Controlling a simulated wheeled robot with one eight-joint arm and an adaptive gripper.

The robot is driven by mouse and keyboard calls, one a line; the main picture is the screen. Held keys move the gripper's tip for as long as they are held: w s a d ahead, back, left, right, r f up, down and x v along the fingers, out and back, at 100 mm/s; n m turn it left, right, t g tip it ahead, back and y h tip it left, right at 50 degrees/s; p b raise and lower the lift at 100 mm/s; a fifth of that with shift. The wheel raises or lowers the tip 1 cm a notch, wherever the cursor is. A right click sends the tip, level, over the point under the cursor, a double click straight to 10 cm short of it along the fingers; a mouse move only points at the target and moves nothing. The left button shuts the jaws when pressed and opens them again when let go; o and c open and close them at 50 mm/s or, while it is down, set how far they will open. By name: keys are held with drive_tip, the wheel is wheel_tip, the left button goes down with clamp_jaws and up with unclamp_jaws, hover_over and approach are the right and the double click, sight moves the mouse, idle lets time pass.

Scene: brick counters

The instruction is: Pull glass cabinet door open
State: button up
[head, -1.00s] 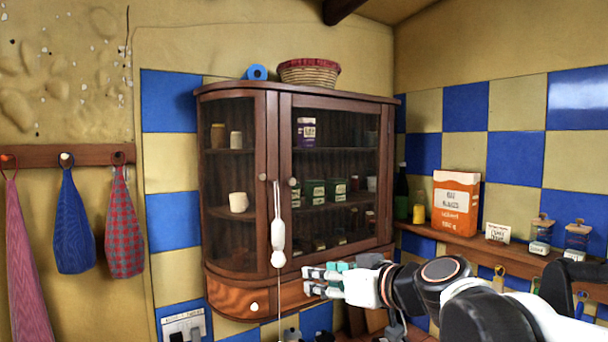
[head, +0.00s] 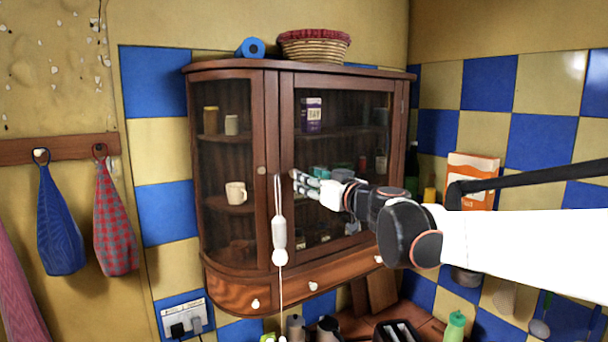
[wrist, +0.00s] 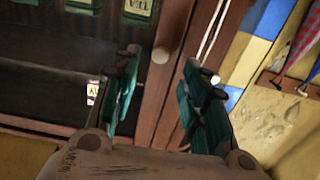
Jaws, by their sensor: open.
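The dark wooden cabinet (head: 275,89) hangs on the tiled wall in the head view. Its right glass door (head: 340,100) looks shut, with a small round knob at its left edge, largely hidden by my fingertips. My gripper (head: 300,182) is open at that edge, reaching in from the right. In the wrist view, the pale round knob (wrist: 162,54) lies ahead between the two teal-padded fingers of my gripper (wrist: 162,66). The fingers appear apart from it. A second knob (head: 262,170) is on the curved left door.
A white cord pull (head: 279,232) hangs just left of my gripper, in front of the cabinet. A basket (head: 314,46) and a blue roll (head: 250,47) sit on top. Small drawer knobs (head: 313,285) stick out below. Jars and boxes stand inside.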

drive_tip(key=x, duration=0.5)
drive_tip(key=shift+w+a+p, duration=0.25)
drive_tip(key=shift+p, duration=0.1)
clamp_jaws()
